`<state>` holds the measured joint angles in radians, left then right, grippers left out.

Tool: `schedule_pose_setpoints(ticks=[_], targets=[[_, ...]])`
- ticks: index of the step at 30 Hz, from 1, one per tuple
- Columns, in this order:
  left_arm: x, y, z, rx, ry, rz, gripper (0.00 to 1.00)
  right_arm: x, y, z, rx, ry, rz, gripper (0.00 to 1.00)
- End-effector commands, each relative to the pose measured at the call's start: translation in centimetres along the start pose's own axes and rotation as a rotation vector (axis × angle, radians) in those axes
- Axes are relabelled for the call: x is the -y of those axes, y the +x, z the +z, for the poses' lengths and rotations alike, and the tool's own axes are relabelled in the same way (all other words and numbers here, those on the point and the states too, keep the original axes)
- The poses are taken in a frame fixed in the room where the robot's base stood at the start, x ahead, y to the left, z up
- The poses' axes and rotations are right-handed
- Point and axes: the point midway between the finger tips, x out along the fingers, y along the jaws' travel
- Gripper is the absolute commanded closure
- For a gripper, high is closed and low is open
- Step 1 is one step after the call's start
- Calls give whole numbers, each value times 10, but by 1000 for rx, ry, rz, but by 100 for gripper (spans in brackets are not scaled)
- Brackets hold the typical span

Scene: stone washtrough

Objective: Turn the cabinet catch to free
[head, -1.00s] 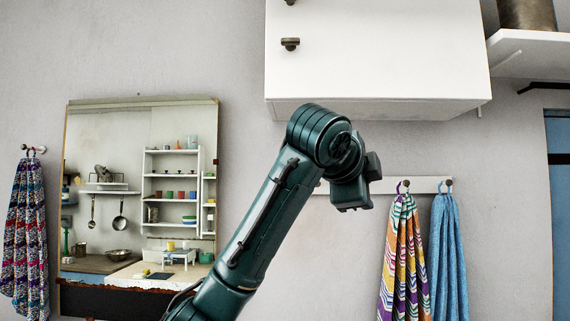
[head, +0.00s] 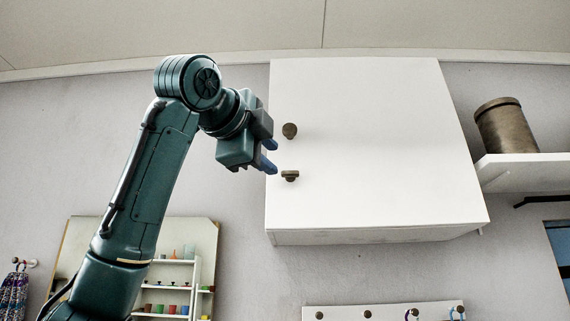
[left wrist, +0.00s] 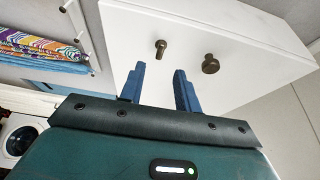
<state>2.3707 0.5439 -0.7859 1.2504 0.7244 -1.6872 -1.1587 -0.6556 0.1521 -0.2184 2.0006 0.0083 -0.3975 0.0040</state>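The white wall cabinet (head: 375,150) hangs above the hook rail, its door shut. Near the door's left edge is a small bronze catch (head: 290,176) with a bar lying roughly level. A round bronze knob (head: 289,130) sits above it. My left gripper (head: 271,156) is just left of both, its blue fingers apart with nothing between them. In the left wrist view, the open fingers (left wrist: 160,85) point toward the door, with the catch (left wrist: 161,49) ahead of the gap and the knob (left wrist: 210,64) to its right. The fingers seem apart from both. My right gripper is out of view.
A shelf (head: 510,168) with a brown metal pot (head: 506,126) is right of the cabinet. A hook rail (head: 385,312) runs below it.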

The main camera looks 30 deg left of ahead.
Motion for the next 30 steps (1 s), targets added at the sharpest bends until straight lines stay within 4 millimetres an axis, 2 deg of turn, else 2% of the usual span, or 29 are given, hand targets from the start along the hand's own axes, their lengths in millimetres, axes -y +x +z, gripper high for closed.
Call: schedule_pose_setpoints(ticks=[1, 6, 12, 24, 30], targets=[[3, 12, 0, 1, -1, 4, 67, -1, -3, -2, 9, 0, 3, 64], [2, 45, 0, 1, -1, 2, 67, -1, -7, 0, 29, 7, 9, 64], [1, 68, 0, 0, -1, 1, 67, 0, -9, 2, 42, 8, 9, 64], [0, 74, 0, -1, -1, -1, 68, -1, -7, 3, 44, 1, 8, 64], [0, 74, 0, -1, -1, -1, 84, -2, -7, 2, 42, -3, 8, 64]])
